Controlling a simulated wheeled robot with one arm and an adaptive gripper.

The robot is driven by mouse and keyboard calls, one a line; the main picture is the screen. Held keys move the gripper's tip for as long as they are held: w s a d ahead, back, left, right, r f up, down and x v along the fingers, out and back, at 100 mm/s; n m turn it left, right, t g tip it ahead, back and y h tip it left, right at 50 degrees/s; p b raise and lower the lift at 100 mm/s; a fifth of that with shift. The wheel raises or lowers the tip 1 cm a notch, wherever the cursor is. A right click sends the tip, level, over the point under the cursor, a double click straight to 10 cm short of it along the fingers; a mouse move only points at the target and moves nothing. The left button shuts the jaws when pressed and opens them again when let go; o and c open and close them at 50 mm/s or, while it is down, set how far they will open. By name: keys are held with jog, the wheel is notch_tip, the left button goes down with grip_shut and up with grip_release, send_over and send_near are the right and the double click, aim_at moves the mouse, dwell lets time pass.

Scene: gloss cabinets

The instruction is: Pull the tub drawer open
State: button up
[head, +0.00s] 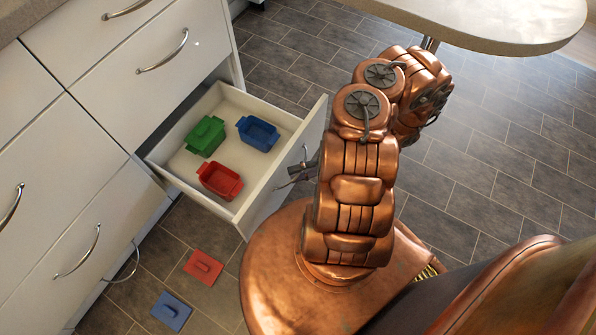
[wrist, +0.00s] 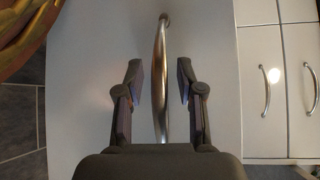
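The tub drawer (head: 168,171) stands open at the bottom of the cabinet in the head view. Inside are a green tub (head: 205,136) with a green lid on top, an open blue tub (head: 258,133) and an open red tub (head: 220,180). The drawer's silver bar handle (head: 305,153) is on its front. In the wrist view the handle (wrist: 161,100) runs between the two fingers of my gripper (wrist: 158,75). The fingers are apart, with a visible gap on each side of the handle. In the head view my gripper (head: 297,172) is at the drawer front, partly hidden by my arm.
A red lid (head: 203,267) and a blue lid (head: 171,311) lie on the tiled floor before the cabinet. Other closed drawers (head: 130,95) with bar handles are beside and above. A round table (head: 480,20) stands at the top right. Floor at right is clear.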

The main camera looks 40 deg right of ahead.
jog(key=shift+d, duration=0.1)
jog(key=v, duration=1.2)
jog(key=shift+f, duration=0.1)
dwell(0.4)
